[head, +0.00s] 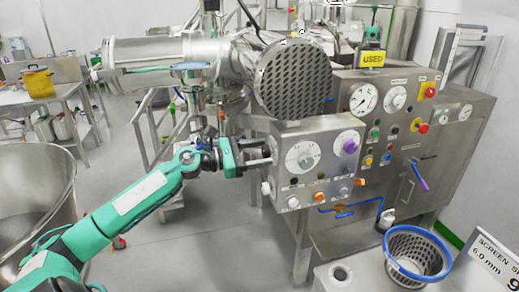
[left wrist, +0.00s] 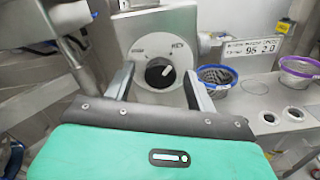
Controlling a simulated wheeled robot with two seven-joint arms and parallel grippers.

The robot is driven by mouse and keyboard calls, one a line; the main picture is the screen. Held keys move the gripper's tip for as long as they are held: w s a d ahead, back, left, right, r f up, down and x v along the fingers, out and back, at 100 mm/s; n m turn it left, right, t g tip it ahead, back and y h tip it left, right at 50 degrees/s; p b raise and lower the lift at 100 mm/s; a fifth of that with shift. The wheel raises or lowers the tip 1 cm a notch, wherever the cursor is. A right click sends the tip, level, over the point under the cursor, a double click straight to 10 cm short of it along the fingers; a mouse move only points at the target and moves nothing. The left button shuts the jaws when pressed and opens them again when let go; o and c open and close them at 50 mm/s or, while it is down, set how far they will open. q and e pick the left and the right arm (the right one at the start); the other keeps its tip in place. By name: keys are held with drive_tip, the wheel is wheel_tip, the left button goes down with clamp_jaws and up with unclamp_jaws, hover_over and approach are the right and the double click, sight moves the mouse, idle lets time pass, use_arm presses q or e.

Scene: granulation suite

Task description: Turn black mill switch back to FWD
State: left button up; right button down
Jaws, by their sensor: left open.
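The black mill switch (left wrist: 160,73) is a round black knob on a pale round plate (left wrist: 145,48) in the left wrist view. Its white pointer mark tilts up and right, toward the printed REV. The lettering left of the knob is too small to read. My left gripper (left wrist: 160,84) is open, with one finger on each side of the knob; I cannot tell whether they touch it. In the head view, my left gripper (head: 268,152) reaches the left side of the steel control box (head: 320,170), and the black switch is hidden. My right gripper is not in view.
The box front carries dials (head: 302,157) and coloured buttons. A larger panel (head: 440,150) stands behind it. A perforated basket with a blue rim (head: 417,254) sits at front right. A steel vessel (head: 35,200) stands at left. The floor between is open.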

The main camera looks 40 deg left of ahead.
use_arm(q)
drive_tip(key=shift+w+d, duration=0.1)
drive_tip(key=c, duration=1)
